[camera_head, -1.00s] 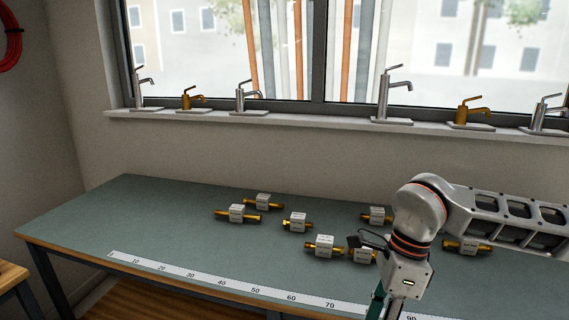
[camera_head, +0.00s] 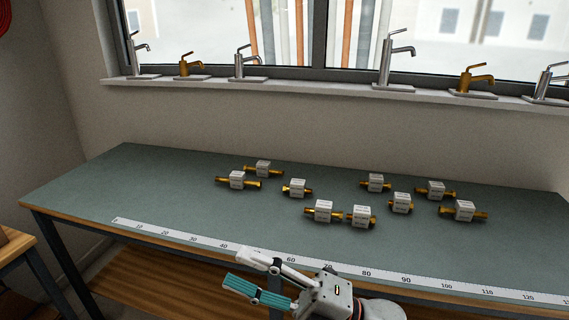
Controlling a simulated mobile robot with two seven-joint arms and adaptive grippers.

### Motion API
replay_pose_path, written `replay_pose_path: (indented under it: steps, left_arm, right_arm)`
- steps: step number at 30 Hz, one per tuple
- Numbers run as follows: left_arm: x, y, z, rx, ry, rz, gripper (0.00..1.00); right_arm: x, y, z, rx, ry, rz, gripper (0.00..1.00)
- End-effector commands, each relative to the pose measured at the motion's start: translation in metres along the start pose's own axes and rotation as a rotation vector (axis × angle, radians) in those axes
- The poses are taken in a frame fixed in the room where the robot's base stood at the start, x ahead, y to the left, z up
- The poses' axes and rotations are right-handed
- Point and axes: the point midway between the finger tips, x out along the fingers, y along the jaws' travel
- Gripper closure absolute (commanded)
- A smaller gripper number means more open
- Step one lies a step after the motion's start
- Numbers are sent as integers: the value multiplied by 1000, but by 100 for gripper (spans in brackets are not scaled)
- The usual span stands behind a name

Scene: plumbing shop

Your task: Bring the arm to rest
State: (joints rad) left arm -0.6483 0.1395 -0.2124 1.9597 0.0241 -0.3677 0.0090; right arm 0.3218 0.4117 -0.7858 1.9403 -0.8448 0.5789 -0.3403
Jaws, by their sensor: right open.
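My right gripper (camera_head: 243,270) shows at the bottom middle of the head view, in front of the workbench's front edge. Its two fingers, with teal pads, point left and stand apart with nothing between them. The gripper body and wrist lie to the right of the fingers, low in the picture. My left gripper is not in view.
The green workbench (camera_head: 130,185) holds several brass fittings with white labelled blocks, such as one at the left (camera_head: 237,180) and one at the right (camera_head: 465,210). A measuring strip (camera_head: 180,235) runs along its front edge. Several taps stand on the windowsill (camera_head: 310,85).

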Motion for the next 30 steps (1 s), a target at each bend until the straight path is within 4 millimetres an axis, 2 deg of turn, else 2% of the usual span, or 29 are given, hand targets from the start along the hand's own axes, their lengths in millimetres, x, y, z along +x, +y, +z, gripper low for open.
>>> replay_pose_path:
  steps: [4,6,8,9,12,14,17,21,25,27,30]
  left_arm:
    - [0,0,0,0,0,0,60]
    - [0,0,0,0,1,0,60]
    - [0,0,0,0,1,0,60]
    - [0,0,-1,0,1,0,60]
    - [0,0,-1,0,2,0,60]
    - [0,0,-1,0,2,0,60]
    - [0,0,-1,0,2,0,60]
    - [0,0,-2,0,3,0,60]
    - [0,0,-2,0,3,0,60]
    - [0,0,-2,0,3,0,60]
    - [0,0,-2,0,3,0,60]
  right_arm:
    - [-43,-26,46,255,-316,71,55]
    - [-73,-45,65,375,-467,94,55]
    - [-104,-67,77,479,-598,109,55]
    - [-126,-82,82,547,-685,117,55]
    - [-183,-122,86,708,-888,131,55]
    - [-217,-146,81,795,-1000,134,55]
    - [-272,-185,63,933,-1176,136,55]
    - [-339,-229,24,1096,-1389,131,55]
    - [-383,-255,-10,1200,-1528,126,55]
    - [-397,-263,-24,1236,-1576,124,55]
    - [-408,-270,-35,1265,-1614,123,55]
